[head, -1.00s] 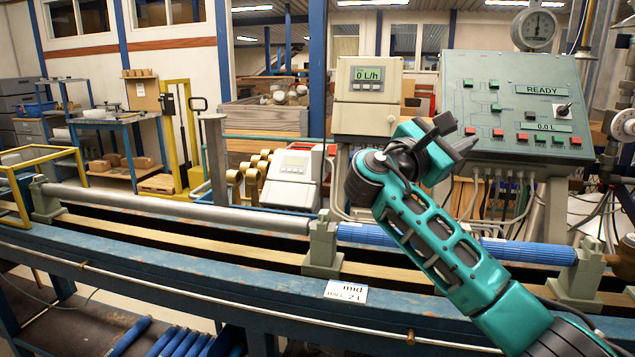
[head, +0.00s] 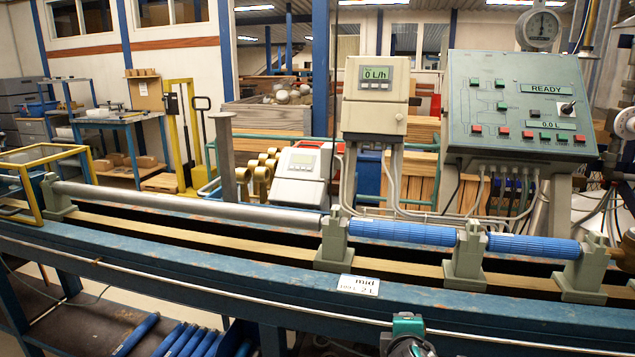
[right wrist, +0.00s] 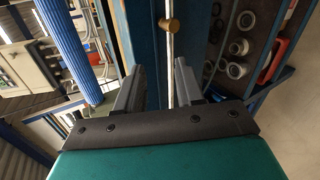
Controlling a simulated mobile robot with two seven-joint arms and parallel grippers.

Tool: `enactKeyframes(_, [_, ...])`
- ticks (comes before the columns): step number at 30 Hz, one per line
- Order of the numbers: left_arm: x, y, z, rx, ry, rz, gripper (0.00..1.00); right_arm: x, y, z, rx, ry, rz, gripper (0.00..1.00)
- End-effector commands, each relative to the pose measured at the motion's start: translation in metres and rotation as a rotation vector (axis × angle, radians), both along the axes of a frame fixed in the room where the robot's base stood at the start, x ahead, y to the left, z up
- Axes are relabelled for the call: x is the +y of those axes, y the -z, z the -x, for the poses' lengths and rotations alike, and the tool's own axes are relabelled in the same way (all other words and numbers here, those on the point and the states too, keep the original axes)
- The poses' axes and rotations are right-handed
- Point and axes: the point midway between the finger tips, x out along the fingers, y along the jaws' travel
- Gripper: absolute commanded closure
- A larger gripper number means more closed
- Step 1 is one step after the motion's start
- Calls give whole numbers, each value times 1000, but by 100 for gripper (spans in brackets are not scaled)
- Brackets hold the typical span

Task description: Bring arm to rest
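My right gripper (right wrist: 158,88) shows in the right wrist view with its two dark fingers apart. Nothing is between them; the gap looks onto the blue bench side and a thin metal rod (right wrist: 169,60) with a brass knob. In the head view only a small teal and black part of my right arm (head: 408,328) shows at the bottom edge, in front of the bench. The rest of that arm is out of the head view. My left arm and gripper are in neither view.
The blue bench (head: 205,284) carries a grey pipe (head: 190,205) and two blue pipe sections (head: 402,233) between grey-green supports. Behind stand a flow display (head: 376,80) and a control panel (head: 520,105) reading READY. Rings and parts lie on a lower shelf (right wrist: 240,47).

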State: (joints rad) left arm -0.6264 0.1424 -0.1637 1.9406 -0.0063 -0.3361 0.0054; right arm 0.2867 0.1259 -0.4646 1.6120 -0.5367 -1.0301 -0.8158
Motion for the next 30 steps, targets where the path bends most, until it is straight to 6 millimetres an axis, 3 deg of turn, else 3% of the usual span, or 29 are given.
enactKeyframes(1, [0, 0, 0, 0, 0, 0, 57, 3, 28, 22, 21, 5, -115, 63])
enactKeyframes(6, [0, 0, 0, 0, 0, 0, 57, 13, 91, 92, 57, 76, -526, 63])
enactKeyframes(10, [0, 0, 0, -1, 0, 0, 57, 13, 121, 149, 72, 182, -827, 63])
enactKeyframes(16, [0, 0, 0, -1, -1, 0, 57, 3, 138, 222, 62, 367, -1201, 63])
enactKeyframes(22, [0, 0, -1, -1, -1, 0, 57, -6, 138, 256, 39, 472, -1376, 63])
enactKeyframes(30, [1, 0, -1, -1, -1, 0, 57, -8, 137, 259, 34, 485, -1398, 63])
